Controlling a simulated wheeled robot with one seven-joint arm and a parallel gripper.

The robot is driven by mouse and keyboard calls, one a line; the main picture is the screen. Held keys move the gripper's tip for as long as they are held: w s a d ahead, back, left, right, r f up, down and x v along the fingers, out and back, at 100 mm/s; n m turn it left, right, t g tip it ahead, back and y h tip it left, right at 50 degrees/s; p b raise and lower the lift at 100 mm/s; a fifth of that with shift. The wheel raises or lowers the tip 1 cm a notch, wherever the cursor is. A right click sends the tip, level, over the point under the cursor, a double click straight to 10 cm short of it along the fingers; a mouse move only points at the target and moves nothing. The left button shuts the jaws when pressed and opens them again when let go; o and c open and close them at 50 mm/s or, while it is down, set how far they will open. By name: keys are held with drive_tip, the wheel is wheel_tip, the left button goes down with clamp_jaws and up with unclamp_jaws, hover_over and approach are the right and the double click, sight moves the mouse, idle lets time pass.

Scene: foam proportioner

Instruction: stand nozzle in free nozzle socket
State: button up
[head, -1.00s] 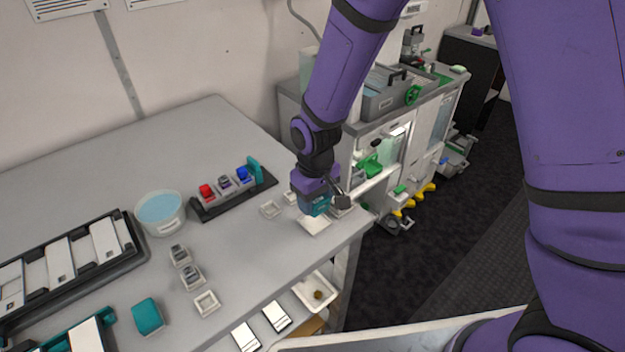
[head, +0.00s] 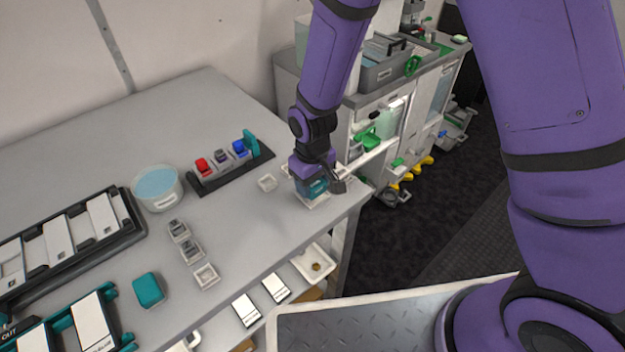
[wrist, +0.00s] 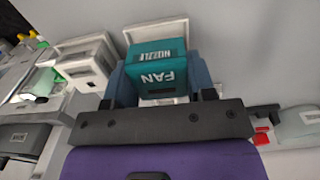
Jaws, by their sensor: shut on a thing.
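My gripper (head: 314,190) is shut on a teal block-shaped nozzle (wrist: 162,70), which reads "FAN NOZZLE" in the wrist view. The blue fingers press on its two sides. A white square socket (wrist: 156,27) shows behind and below the nozzle, close to it. In the head view the gripper covers most of this socket (head: 318,204), near the table's right edge. I cannot tell whether the nozzle's lower end is inside it. A second white socket (wrist: 84,58) is beside it in the wrist view.
A water tub (head: 157,188), small white holders (head: 190,250) and a teal block (head: 148,290) are further left. A grey cabinet (head: 345,125) stands behind and right.

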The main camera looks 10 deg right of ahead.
drive_tip(key=shift+f, duration=0.15)
idle(0.3)
drive_tip(key=shift+f, duration=0.7)
drive_tip(key=o, duration=1.4)
drive_tip(key=shift+c, duration=0.2)
drive_tip(key=shift+r, duration=4)
